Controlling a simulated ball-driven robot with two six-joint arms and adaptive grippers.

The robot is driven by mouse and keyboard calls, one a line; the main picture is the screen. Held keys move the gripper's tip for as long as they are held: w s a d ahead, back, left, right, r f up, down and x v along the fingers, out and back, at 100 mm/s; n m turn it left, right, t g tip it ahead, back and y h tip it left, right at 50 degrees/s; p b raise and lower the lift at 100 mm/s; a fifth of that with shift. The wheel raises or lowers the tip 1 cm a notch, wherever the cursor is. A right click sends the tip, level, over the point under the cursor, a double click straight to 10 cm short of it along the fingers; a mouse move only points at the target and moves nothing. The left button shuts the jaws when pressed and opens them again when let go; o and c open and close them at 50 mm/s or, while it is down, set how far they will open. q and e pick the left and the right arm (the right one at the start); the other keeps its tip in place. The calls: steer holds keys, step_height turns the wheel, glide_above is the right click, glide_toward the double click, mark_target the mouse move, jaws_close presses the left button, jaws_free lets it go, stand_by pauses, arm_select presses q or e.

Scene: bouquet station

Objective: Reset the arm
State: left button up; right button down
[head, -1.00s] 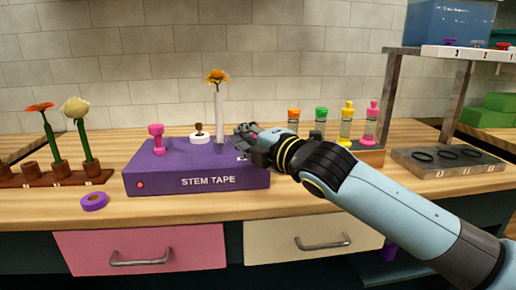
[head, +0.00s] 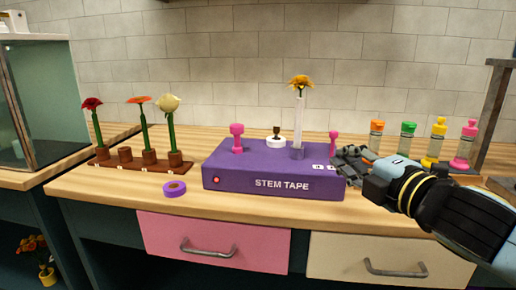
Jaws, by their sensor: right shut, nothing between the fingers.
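My right gripper (head: 347,165) is shut and empty at the right end of the purple stem tape box (head: 230,180). Its arm comes in from the lower right, and its fingers overlap the box's right edge in the picture. I cannot tell whether they touch it. An orange-yellow flower (head: 300,82) with a white-wrapped stem stands upright in a holder on the box, to the left of the gripper and apart from it. My left gripper is not in view.
Pink knobs (head: 237,137) and a white spool (head: 276,142) sit on the box. Several capped vials (head: 408,141) stand behind my right arm. A brown rack (head: 125,168) holds three flowers at left. A purple tape roll (head: 174,188) lies on the bare counter front.

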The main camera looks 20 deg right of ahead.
steer(key=s+f+m+g+h, duration=0.3)
steer(key=s+f+m+g, duration=0.5)
steer(key=s+f+m, duration=0.35)
steer(key=s+a+f+m+g+y, duration=0.1)
steer(key=s+a+f+m+g, duration=0.2)
steer(key=s, duration=0.3)
steer(key=s+a+f+m+g+y, duration=0.2)
steer(key=s+a+f+m+g, duration=0.15)
steer(key=s, duration=0.25)
step_height(320, 180, down, 25)
steer(key=s+d, duration=0.2)
steer(key=s+d+f+g, duration=0.1)
steer(key=s+f+g, duration=0.1)
steer(key=s+f, duration=1.4)
steer(key=shift+s+d+f, duration=0.2)
steer(key=shift+s+f, duration=0.05)
steer(key=shift+s, duration=0.65)
